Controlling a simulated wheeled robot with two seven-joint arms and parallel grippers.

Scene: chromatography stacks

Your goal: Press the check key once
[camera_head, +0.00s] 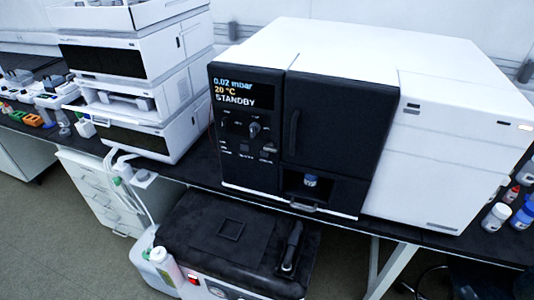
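The white machine (350,55) with a black front stands on the dark bench. Its display (236,94) reads 0.02 mbar, 20 °C and STANDBY. Below the display is a control panel (240,165) with a grey knob (254,129), small controls and tiny white labels. The labels are too small to read, so I cannot tell which control is the check key. Neither of my grippers is in view, and nothing covers the panel.
A black door (335,115) with a vertical handle is right of the panel. Stacked white modules (120,55) stand left. A black-topped unit (195,215) is in front below. Bottles (496,216) stand at right.

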